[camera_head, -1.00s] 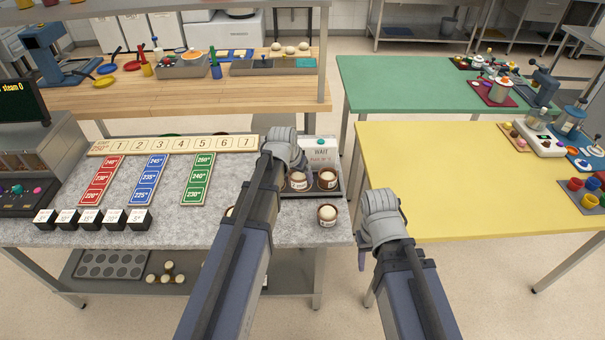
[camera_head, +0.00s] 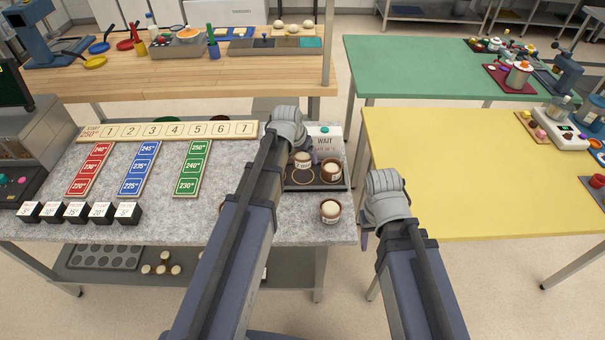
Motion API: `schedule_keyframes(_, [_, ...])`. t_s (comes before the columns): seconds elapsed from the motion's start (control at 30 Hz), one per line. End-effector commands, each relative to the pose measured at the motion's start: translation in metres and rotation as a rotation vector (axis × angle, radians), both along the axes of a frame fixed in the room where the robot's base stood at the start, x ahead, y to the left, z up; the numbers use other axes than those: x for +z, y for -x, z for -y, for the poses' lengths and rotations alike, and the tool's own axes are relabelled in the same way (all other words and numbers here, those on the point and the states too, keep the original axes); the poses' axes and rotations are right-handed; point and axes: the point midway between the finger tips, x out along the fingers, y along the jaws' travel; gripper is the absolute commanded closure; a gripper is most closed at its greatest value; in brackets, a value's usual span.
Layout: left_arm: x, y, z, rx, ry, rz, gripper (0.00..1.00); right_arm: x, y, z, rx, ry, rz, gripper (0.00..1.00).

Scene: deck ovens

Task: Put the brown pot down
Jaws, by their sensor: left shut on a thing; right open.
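My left gripper (camera_head: 303,150) is shut on a small brown pot (camera_head: 303,161) with a cream top and a pale label, at the back left of the dark tray (camera_head: 298,184). The fingers are mostly hidden behind the wrist. I cannot tell whether the pot's base touches the tray. A bare ringed spot shows in front of it. A second brown pot (camera_head: 331,172) stands on the tray to the right. A third pot (camera_head: 330,211) stands on the grey counter in front of the tray. My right gripper (camera_head: 368,236) is open and empty by the yellow table's left edge.
A "WAIT" sign (camera_head: 322,136) stands behind the tray. Another pot (camera_head: 222,206) is partly hidden by my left arm. A numbered strip (camera_head: 168,131) and coloured temperature cards (camera_head: 142,169) lie on the counter. The yellow table (camera_head: 440,170) is mostly clear.

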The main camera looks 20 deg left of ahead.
Motion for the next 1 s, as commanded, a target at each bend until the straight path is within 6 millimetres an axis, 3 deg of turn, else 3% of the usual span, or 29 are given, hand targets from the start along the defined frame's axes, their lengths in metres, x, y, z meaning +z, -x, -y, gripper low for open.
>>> schedule_keyframes(0.03, [-0.015, 0.0, 0.0, 0.0, 0.0, 0.0, 0.82, -0.015, 0.0, 0.0, 0.0, 0.0, 0.0, 0.5])
schedule_keyframes(0.37, [-0.023, 0.0, 0.0, 0.0, 0.0, 0.0, 0.82, -0.023, 0.0, 0.0, 0.0, 0.0, 0.0, 0.5])
schedule_keyframes(0.67, [-0.057, 0.0, 0.0, 0.0, 0.0, 0.0, 0.82, -0.057, 0.0, 0.0, 0.0, 0.0, 0.0, 0.5])
schedule_keyframes(1.0, [-0.057, 0.0, 0.0, 0.0, 0.0, 0.0, 0.82, -0.057, 0.0, 0.0, 0.0, 0.0, 0.0, 0.5])
